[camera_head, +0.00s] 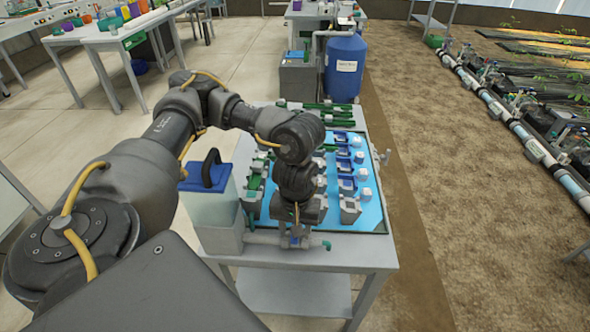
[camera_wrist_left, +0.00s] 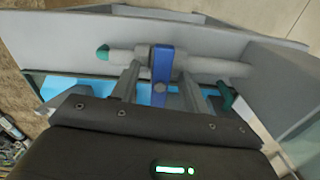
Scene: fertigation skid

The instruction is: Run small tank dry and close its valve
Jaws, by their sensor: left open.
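The small tank (camera_head: 208,207) is pale and translucent with a blue handled lid, at the table's front left corner; I cannot tell its liquid level. A grey pipe (camera_head: 262,239) runs right from its base along the table's front edge to a green end. In the left wrist view, the valve's blue lever (camera_wrist_left: 162,66) lies across the grey pipe (camera_wrist_left: 215,66). My left gripper (camera_head: 292,238) is over the pipe. Its open fingers (camera_wrist_left: 160,88) stand on either side of the lever, with gaps showing. My right gripper is in neither view.
The table (camera_head: 350,256) carries a blue panel (camera_head: 352,222) with several grey and blue fittings, right behind my left gripper. A large blue barrel (camera_head: 345,68) stands beyond it. A bare soil strip (camera_head: 450,190) lies to the right.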

